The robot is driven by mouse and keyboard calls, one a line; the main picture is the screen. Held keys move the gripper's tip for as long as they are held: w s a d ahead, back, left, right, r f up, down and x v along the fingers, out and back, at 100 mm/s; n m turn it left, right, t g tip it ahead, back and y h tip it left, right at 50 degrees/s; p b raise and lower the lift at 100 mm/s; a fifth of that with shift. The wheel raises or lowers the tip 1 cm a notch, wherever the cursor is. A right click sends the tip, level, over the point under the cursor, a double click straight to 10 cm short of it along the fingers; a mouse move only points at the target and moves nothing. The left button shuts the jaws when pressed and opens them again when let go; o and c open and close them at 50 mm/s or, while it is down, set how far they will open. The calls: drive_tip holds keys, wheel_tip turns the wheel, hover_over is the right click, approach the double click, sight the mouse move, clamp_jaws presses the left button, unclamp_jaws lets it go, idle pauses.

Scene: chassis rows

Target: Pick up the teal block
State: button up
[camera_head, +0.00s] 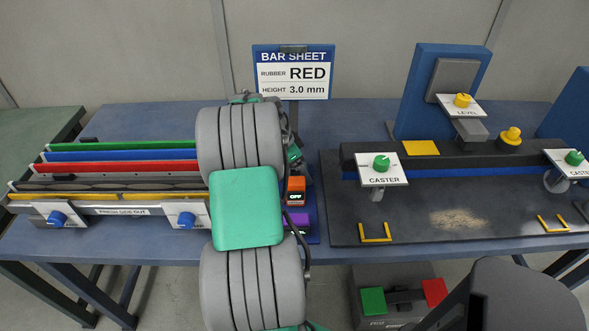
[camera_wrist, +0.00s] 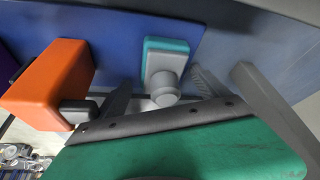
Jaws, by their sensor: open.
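The teal block (camera_wrist: 180,45) sits on a blue surface in the wrist view, with a grey stepped knob (camera_wrist: 163,84) on the side facing me. My gripper (camera_wrist: 160,90) is open and empty. Its dark finger shows left of the knob and its ribbed grey finger right of it, with the block beyond the tips; contact cannot be told. In the head view my arm covers most of this area. A small green-teal patch shows beside the arm behind the orange block, but I cannot tell whether it is the block or my gripper.
An orange block (camera_wrist: 50,80) with a dark knob stands close left of the gripper; it also shows in the head view (camera_head: 296,184). A purple block (camera_head: 298,220) is in front of it. A bar rack (camera_head: 110,185) lies left, caster fixtures (camera_head: 440,215) right, a sign (camera_head: 293,72) behind.

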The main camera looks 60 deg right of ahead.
drive_tip(key=shift+c, duration=0.6)
drive_tip(key=c, duration=1.6)
drive_tip(key=shift+r, duration=0.15)
drive_tip(key=shift+w+r, duration=0.1)
drive_tip(key=shift+r, duration=0.2)
wheel_tip(320, 180, up, 3)
drive_tip(key=shift+a+f, duration=0.1)
drive_tip(key=shift+a, duration=0.05)
drive_tip(key=s+a+r, duration=0.1)
drive_tip(key=a+r, duration=0.2)
drive_tip(key=a, duration=0.1)
drive_tip(key=s+a+r+b, duration=0.1)
drive_tip(key=a+r, duration=0.2)
drive_tip(key=a, duration=0.1)
drive_tip(key=s+a+r, duration=0.2)
drive_tip(key=a+r, duration=0.1)
drive_tip(key=a, duration=0.2)
drive_tip(key=shift+a+r+b, duration=0.1)
drive_tip(key=shift+r+b, duration=0.1)
drive_tip(key=shift+b, duration=0.1)
